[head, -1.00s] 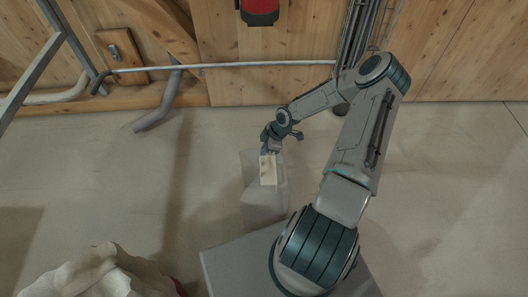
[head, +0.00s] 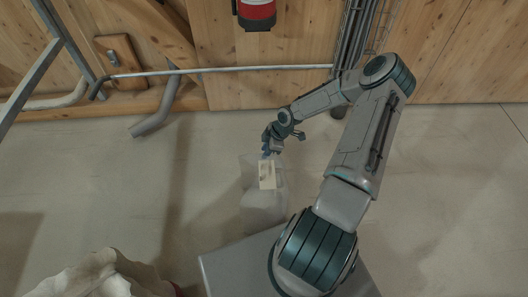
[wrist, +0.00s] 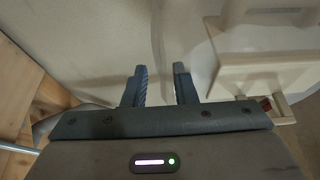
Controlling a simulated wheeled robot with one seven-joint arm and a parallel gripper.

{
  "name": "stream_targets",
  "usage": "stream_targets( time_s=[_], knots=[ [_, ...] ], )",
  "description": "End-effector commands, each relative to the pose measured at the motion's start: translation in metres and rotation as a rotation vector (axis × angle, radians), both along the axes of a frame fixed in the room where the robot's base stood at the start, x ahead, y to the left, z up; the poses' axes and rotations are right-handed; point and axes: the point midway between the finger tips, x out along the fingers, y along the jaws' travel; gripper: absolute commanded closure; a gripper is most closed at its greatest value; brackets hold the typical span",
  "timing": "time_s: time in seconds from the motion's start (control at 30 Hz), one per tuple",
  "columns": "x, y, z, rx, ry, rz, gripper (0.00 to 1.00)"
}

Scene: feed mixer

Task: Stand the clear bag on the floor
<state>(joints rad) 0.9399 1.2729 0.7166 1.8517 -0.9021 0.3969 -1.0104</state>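The clear bag (head: 264,208) stands upright on the floor in the head view, just beyond my grey base. It is a pale translucent block with a cream label (head: 267,175) near its top. My gripper (head: 266,154) is right above the bag's top edge, very close to it. I cannot tell from the head view whether they touch. In the wrist view my gripper (wrist: 161,84) has its two fingers apart with a clear gap between them, and no solid thing shows in the gap. The bag's film is hard to make out there.
A cream boxy shape (wrist: 262,75) shows at the right of the wrist view; I cannot tell what it is. A pale sack (head: 95,275) lies at the lower left. A pipe rail (head: 220,69) runs along the wooden wall. The floor right of the arm is clear.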

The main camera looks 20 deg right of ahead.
Motion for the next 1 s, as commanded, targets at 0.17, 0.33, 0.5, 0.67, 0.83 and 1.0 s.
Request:
stream_targets(
  time_s=[0.17, 0.33, 0.5, 0.67, 0.83, 1.0],
  knots=[
    [-0.005, -0.016, 0.043, -0.001, -0.002, -0.003, 0.75],
    [-0.008, -0.027, 0.071, 0.0, -0.001, -0.002, 0.75],
    [-0.011, -0.033, 0.085, -0.001, 0.002, -0.001, 0.75],
    [-0.016, -0.031, 0.098, -0.034, 0.04, -0.006, 0.75],
    [-0.034, -0.025, 0.129, -0.144, 0.149, -0.06, 0.75],
    [-0.053, -0.019, 0.173, -0.274, 0.238, -0.177, 0.75]
  ],
)
